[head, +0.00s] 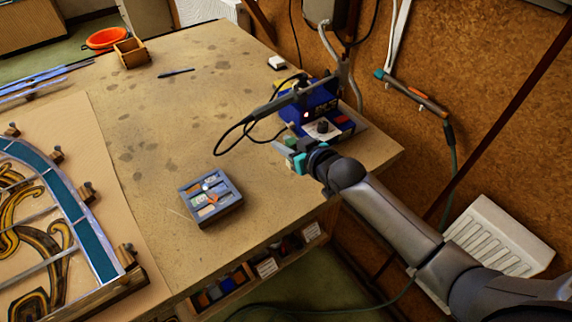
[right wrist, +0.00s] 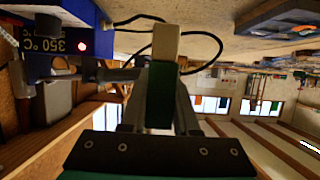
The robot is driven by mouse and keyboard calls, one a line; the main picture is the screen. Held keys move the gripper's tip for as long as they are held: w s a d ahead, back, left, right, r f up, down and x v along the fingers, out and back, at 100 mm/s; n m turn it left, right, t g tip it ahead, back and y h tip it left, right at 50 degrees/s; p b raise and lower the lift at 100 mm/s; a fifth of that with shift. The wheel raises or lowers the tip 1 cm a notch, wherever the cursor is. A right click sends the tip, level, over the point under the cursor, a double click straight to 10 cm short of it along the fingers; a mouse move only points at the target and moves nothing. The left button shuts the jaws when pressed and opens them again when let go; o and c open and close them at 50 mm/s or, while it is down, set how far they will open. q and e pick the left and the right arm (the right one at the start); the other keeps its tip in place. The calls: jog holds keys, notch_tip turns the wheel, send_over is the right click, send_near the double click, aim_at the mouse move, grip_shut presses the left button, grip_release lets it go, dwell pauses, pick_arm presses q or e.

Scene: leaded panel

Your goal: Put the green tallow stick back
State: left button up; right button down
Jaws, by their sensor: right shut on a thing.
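My right gripper (head: 286,147) is above the right part of the bench, just in front of the blue soldering station. In the right wrist view its fingers (right wrist: 162,118) are shut on the green tallow stick (right wrist: 162,97), a green-wrapped bar with a bare cream end pointing away from the palm. In the head view the stick is too small and covered to make out well. A grey sectioned tray (head: 233,203) with small coloured pieces lies on the bench, left of and nearer than the gripper. Part of it shows in the right wrist view (right wrist: 262,25). My left gripper is not in view.
The soldering station (head: 310,108), with a lit red lamp, stands close behind the gripper; an iron and black cable (head: 226,140) reach left from it. A leaded panel (head: 75,215) lies at left. A wooden box (head: 131,54) stands far back. The middle of the bench is mostly clear.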

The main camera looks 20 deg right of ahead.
jog(key=shift+f+b, duration=0.7)
jog(key=shift+f, duration=2.65)
jog(key=shift+f, duration=0.15)
jog(key=c, duration=0.7)
grip_release()
jog(key=shift+o, duration=0.2)
jog(key=shift+r, duration=0.25)
jog(key=p+v, duration=0.2)
jog(key=v, duration=1)
jog(key=shift+f, duration=0.15)
